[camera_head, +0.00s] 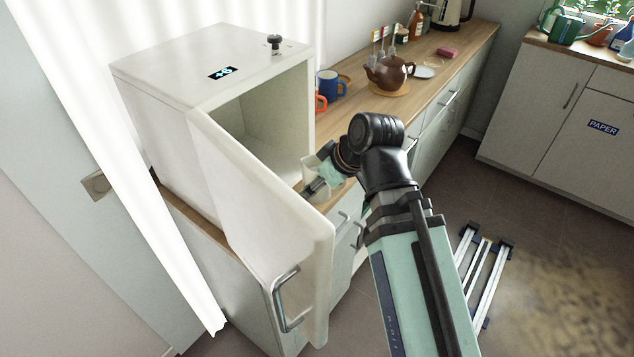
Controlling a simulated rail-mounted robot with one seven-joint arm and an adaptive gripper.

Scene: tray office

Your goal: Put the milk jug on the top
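A small white fridge (215,66) stands on the counter at the left with its door (265,200) swung wide open. Its top is flat and carries a small display (223,73) and a black knob (275,42). My gripper (318,187) is just right of the door, in front of the fridge opening, over the wooden counter. A pale cream vessel (311,168), which looks like the milk jug, shows right at my gripper. My wrist and the fingers cover much of it. I cannot tell whether the fingers are closed on it.
A blue mug (326,84) and an orange mug (320,103) stand beside the fridge. A brown teapot (389,73) sits on a round wooden board farther along the counter. The fridge top is mostly clear. The open door stands left of my arm.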

